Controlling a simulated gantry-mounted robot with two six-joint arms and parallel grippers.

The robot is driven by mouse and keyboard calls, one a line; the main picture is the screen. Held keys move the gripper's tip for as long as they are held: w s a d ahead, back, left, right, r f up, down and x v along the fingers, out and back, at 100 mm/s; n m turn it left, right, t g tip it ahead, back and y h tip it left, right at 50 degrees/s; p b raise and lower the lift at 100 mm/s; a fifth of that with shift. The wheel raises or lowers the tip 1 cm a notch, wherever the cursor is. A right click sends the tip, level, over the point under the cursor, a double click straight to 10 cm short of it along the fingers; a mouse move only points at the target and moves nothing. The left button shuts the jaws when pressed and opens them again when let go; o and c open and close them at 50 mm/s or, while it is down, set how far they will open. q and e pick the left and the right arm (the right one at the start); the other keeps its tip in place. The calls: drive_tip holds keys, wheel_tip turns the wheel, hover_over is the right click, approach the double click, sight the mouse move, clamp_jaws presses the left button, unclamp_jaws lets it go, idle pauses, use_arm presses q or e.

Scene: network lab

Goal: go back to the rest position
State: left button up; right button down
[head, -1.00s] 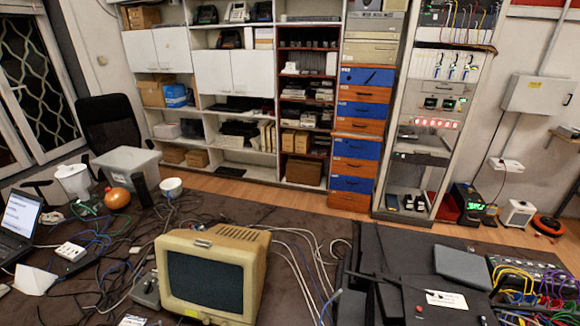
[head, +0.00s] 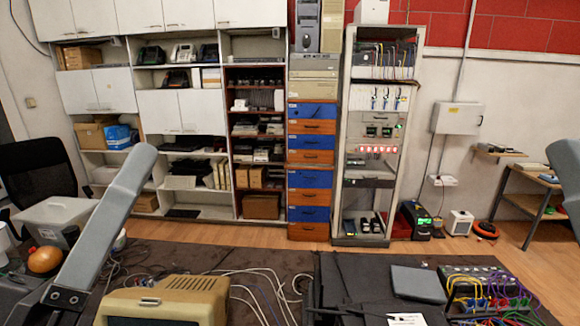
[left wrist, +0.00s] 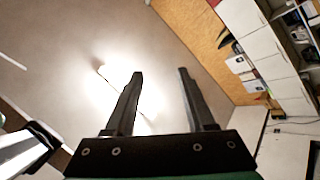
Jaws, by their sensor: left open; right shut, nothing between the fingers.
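My left gripper (left wrist: 160,73) shows in the left wrist view with its two dark fingers apart and nothing between them. Behind the fingers are a pale ceiling and a bright light, so it points upward. In the head view a grey link of my left arm (head: 105,225) rises at the left, but the left gripper itself is out of the picture. A grey part of my right arm (head: 566,178) shows at the far right edge. My right gripper is not seen in either view.
A beige monitor (head: 185,295) stands at the table's front. A black case (head: 350,275) and a patch panel with coloured cables (head: 490,285) are at the right. A grey bin (head: 55,215) is at the left. Shelves and a rack (head: 347,130) stand behind.

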use_arm(q)
drive_tip(key=s+a+r+m+t+y, duration=0.3)
drive_tip(key=s+a+y, duration=0.2)
drive_tip(key=s+y, duration=0.15)
wheel_tip(320, 180, up, 27)
drive_tip(key=w+m+p, duration=0.1)
drive_tip(key=p, duration=2.6)
drive_tip(key=shift+w+m, duration=0.25)
drive_tip(key=shift+m, duration=0.15)
drive_tip(key=shift+y, duration=0.25)
wheel_tip(320, 180, down, 44)
drive_tip(key=b, duration=4.3)
drive_tip(key=shift+r, duration=0.15)
